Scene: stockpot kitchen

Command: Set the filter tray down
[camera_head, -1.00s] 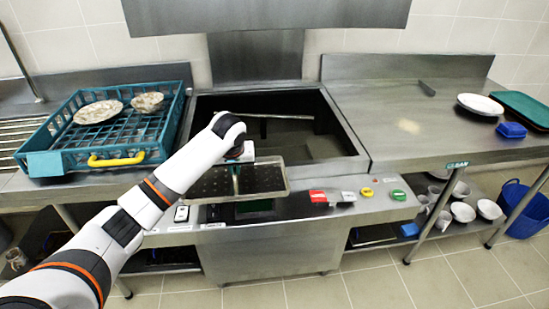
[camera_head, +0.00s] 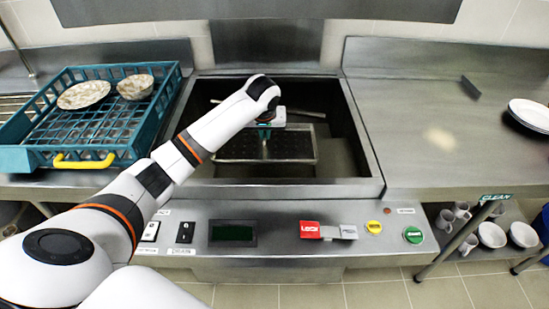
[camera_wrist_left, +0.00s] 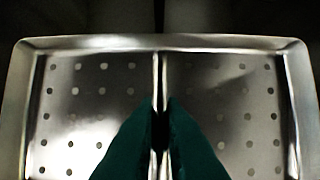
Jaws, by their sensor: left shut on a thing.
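The filter tray (camera_head: 292,146) is a shallow metal tray with a perforated bottom and a raised rib down its middle. It hangs level inside the open sink-like basin of the machine (camera_head: 367,187). My left gripper (camera_head: 264,131) is above the tray, its green fingers pointing down. In the left wrist view the fingers (camera_wrist_left: 160,118) are closed on the central rib of the tray (camera_wrist_left: 60,100). Whether the tray touches anything below is hard to tell, as the basin is dark. My right gripper is not in view.
A teal dish rack (camera_head: 100,120) with a plate (camera_head: 84,94) and a bowl (camera_head: 135,87) stands left of the basin. The front panel has a red lock switch (camera_head: 309,229) and a green button (camera_head: 413,235).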

